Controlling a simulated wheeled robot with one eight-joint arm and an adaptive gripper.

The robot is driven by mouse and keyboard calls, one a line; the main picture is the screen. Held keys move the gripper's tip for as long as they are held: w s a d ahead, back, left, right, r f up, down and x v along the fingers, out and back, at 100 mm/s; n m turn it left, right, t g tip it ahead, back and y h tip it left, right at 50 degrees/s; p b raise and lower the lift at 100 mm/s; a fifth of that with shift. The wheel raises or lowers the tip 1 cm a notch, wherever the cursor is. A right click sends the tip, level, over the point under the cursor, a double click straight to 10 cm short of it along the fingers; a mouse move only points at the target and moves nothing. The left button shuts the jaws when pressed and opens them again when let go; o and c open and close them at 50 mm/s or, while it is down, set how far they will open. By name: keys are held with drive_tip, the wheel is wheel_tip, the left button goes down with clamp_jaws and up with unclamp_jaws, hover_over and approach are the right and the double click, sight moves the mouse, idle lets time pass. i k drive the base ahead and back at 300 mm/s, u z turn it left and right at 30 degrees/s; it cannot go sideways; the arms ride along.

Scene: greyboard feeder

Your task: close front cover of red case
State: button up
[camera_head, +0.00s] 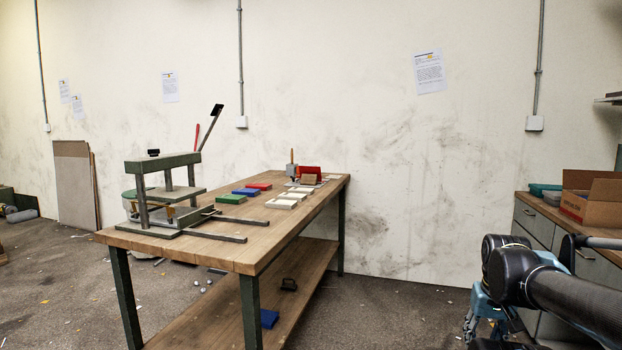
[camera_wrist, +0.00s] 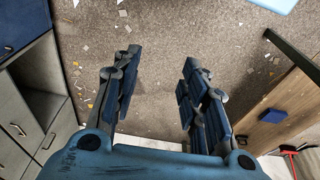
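A flat red case (camera_head: 259,186) lies on the wooden workbench (camera_head: 262,240), behind a blue case (camera_head: 245,191) and a green case (camera_head: 230,199). It is too small to tell whether its front cover is open. Another red piece (camera_head: 307,170) stands at the bench's far end beside a small cardboard-coloured box. My gripper (camera_wrist: 158,72) is open and empty in the wrist view, its two fingers well apart above the floor. In the head view my gripper (camera_head: 482,308) hangs low at the right, far from the bench and the cases.
A green-framed press (camera_head: 165,160) with rails stands at the bench's near left. Several white blocks (camera_head: 281,203) lie near its right edge. A drawer cabinet (camera_head: 545,225) with an open carton (camera_head: 592,197) is close to my arm. Debris-strewn floor lies between cabinet and bench.

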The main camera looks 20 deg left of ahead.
sight(308, 170)
drive_tip(key=u, duration=0.3)
drive_tip(key=i, duration=1.55)
drive_tip(key=u, duration=0.7)
drive_tip(key=i, duration=0.75)
drive_tip(key=u, duration=0.2)
